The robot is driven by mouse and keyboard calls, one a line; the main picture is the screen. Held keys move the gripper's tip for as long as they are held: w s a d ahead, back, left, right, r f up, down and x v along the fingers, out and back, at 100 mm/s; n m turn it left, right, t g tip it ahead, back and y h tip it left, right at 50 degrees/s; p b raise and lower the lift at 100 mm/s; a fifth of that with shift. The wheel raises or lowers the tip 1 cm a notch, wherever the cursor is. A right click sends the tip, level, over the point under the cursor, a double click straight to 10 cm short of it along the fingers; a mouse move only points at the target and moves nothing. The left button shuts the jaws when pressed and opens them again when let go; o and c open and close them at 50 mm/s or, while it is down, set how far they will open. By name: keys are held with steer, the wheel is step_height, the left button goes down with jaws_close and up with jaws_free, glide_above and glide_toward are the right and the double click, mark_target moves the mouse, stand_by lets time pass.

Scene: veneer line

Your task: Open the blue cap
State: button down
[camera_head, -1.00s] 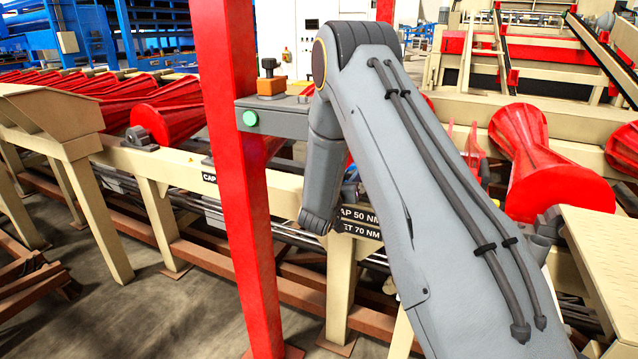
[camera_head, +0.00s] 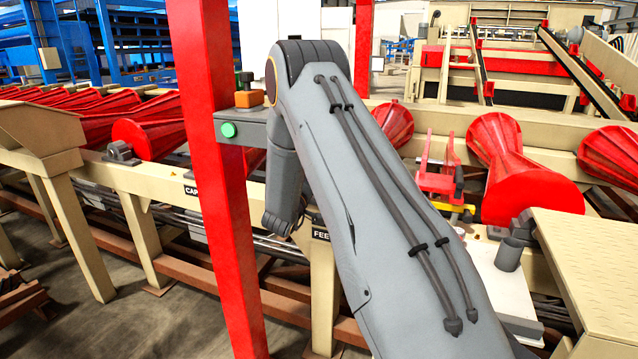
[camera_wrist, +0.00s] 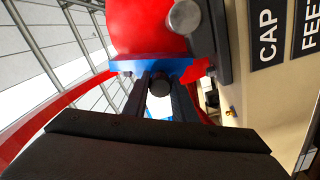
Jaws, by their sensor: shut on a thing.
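The blue cap (camera_wrist: 122,66) shows in the wrist view as a flat blue edge just below a red rounded body. My gripper (camera_wrist: 160,84) reaches up to it, its two dark fingers close together and shut on the blue cap. A dark round end shows between the fingers. The fingers hide part of the cap. In the head view my arm covers the gripper and the cap. A black CAP label (camera_wrist: 267,35) is on the beige beam at right in the wrist view.
A red post (camera_head: 212,180) stands close left of my arm. Red rollers (camera_head: 520,170) lie on the beige frame (camera_head: 140,185). A beige platform (camera_head: 590,250) is at the right.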

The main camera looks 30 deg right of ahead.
steer(key=shift+w+a+f+n, duration=0.1)
steer(key=shift+w+a+n, duration=0.1)
steer(key=shift+n, duration=0.3)
steer(key=c, duration=1.5)
jaws_free()
steer(key=shift+a, duration=0.15)
steer(key=shift+c, duration=0.2)
steer(key=shift+o, duration=0.4)
steer(key=b+v, duration=0.1)
steer(key=v, duration=0.6)
steer(key=shift+s+a+b, duration=0.2)
steer(key=shift+s+b, duration=0.1)
